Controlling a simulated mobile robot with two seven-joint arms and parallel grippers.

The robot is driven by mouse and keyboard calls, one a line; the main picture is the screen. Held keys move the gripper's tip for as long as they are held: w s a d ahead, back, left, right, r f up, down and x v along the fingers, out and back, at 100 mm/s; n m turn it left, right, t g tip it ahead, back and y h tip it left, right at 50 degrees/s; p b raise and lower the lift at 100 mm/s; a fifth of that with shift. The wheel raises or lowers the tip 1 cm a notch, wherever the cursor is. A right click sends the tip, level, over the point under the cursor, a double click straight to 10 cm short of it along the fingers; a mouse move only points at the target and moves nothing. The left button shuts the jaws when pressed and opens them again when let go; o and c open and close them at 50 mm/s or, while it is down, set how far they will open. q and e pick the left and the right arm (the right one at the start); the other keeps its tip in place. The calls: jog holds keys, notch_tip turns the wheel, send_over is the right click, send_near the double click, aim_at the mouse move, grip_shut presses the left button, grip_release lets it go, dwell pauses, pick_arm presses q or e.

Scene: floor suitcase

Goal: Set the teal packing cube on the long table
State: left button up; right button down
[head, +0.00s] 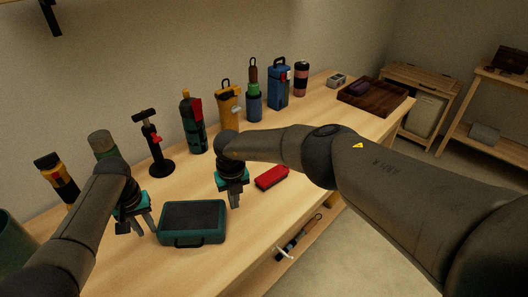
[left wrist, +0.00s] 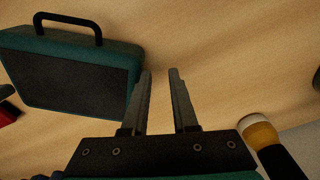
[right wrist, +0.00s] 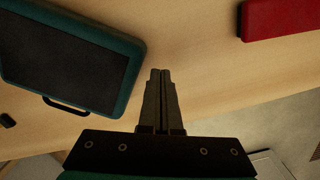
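The teal packing cube (head: 193,222) lies flat on the long wooden table (head: 262,215) near its front edge, its dark panel up and its handle toward the front edge. My left gripper (head: 139,226) is open and empty, just left of the cube. The cube (left wrist: 70,75) is beside the open fingers (left wrist: 160,98) in the left wrist view. My right gripper (head: 234,199) is shut and empty, just right of the cube. In the right wrist view its fingers (right wrist: 159,98) are together, with the cube (right wrist: 125,70) to their left, apart from them.
A red case (head: 271,177) lies right of my right gripper. Several bottles and tools, including a black stand (head: 158,150) and a blue flask (head: 279,88), line the back of the table. A dark wooden tray (head: 372,96) is at the far right end. A lower shelf (head: 290,250) shows below.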

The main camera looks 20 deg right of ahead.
pick_arm(q)
jog(key=shift+a, duration=0.1)
pick_arm(e)
jog(key=c, duration=1.1)
grip_release()
jog(key=shift+d, duration=0.15)
jog(key=shift+c, duration=0.2)
pick_arm(q)
notch_tip(320, 180, up, 12)
jog(key=shift+s, duration=0.45)
pick_arm(e)
notch_tip(320, 180, up, 12)
jog(key=shift+s, duration=0.4)
